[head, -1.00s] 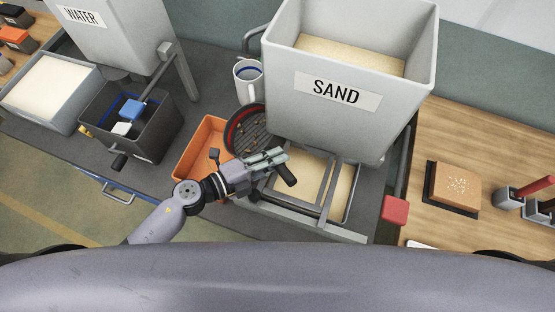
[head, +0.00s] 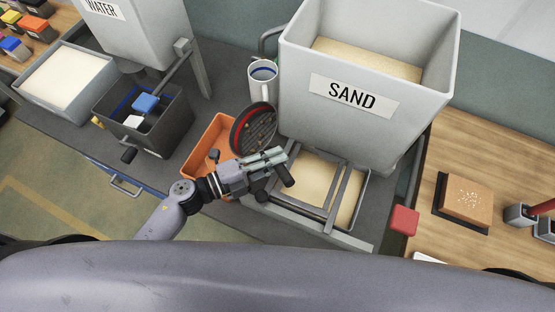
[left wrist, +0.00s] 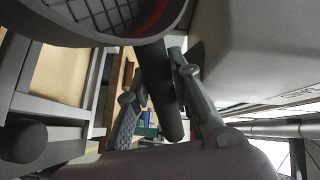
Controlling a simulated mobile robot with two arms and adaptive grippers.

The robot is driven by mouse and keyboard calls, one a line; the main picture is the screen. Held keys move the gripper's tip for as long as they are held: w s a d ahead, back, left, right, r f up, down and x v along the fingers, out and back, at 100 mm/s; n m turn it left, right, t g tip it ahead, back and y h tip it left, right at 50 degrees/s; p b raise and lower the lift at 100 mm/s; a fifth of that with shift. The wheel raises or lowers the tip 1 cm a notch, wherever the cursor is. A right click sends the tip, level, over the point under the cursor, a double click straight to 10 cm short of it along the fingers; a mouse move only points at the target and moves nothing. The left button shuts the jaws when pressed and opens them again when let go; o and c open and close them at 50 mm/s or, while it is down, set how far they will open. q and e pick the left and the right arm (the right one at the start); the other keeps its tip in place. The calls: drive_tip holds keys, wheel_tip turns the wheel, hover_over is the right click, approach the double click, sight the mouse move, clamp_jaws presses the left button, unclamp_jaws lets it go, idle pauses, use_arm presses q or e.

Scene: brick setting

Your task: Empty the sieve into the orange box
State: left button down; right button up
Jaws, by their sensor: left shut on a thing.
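The round sieve (head: 255,130) has a dark rim, a red inner band and a wire mesh with small brownish bits on it. It is tilted and held above the table, beside the right end of the orange box (head: 193,172). My left gripper (head: 278,160) is shut on the sieve's dark handle, whose end sticks out past the fingers. In the left wrist view the sieve (left wrist: 105,18) fills the top left and its handle runs down between the fingers (left wrist: 162,85). The box's inside is partly hidden by my gripper and the sieve. My right gripper is not in view.
A sand hopper (head: 365,130) stands right of the sieve, with a sand tray (head: 345,215) below it. A dark bin (head: 165,142) with brushes or blocks is left of the orange box.

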use_arm(q)
drive_tip(key=shift+a+r+h+b, duration=0.15)
drive_tip(key=shift+a+h+b, duration=0.35)
drive_tip(key=shift+b, duration=0.65)
drive_tip(key=shift+s+a+r+n+t+h+b, duration=0.1)
drive_tip(key=shift+a+r+n+t+h+b, duration=0.6)
drive_tip(key=shift+b, duration=0.7)
drive_tip(key=shift+s+a+r+n+t+h+b, duration=0.15)
drive_tip(key=shift+a+r+t+h+b, duration=0.3)
drive_tip(key=shift+a+r+b, duration=0.75)
drive_tip(key=shift+a+f+n+t+h+b, duration=0.45)
drive_tip(key=shift+a+n+t+b, duration=0.15)
drive_tip(key=shift+b, duration=1.45)
